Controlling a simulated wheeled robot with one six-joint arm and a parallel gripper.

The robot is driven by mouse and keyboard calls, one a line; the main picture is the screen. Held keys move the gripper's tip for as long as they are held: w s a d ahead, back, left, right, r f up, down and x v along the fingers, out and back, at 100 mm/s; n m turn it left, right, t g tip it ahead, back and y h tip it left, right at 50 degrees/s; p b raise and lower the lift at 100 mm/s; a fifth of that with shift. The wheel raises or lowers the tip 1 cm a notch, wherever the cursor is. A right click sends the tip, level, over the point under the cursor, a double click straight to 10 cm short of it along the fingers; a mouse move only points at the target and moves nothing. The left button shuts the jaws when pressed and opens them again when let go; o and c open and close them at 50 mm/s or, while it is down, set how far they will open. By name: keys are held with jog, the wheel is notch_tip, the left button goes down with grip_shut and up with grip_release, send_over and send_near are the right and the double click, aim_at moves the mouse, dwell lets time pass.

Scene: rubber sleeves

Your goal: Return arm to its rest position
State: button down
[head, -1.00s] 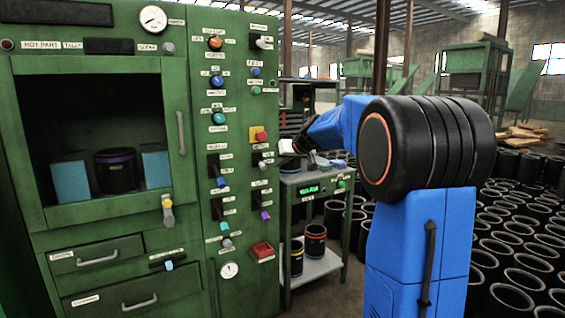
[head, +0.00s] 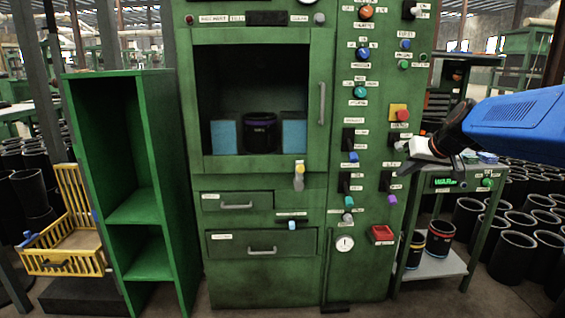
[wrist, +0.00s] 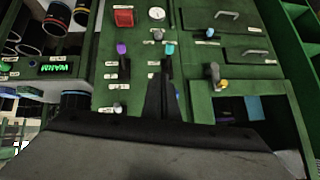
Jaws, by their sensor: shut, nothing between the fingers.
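My gripper (head: 405,168) is at the end of my blue arm, which enters from the right edge in the head view. It hangs in front of the right side of the green machine's control panel (head: 375,225), beside the knobs and switches. In the wrist view, which looks upside down, my gripper's dark fingers (wrist: 167,68) are together and hold nothing. Their tips overlap the panel's switches in that view; I cannot tell the exact gap to the panel.
The green machine has a window recess with a black sleeve (head: 259,132) between two blue blocks. Empty green shelves (head: 131,205) and a yellow basket (head: 62,262) stand left. A small table (head: 440,268) with sleeves on its lower shelf stands right, before many black sleeves on the floor.

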jog(key=s+a+f+g, duration=0.1)
jog(key=s+a+f, duration=0.25)
jog(key=s, duration=0.55)
jog(key=s+a+f+g, duration=0.1)
jog(key=s+a+f, duration=0.25)
jog(key=s, duration=0.55)
jog(key=s+f+g+h, duration=0.1)
jog(key=s+f, duration=0.4)
jog(key=s, duration=0.4)
jog(key=s+f+g+h, duration=0.1)
jog(key=s+f, duration=0.5)
jog(key=s, duration=0.3)
jog(key=shift+a, duration=0.2)
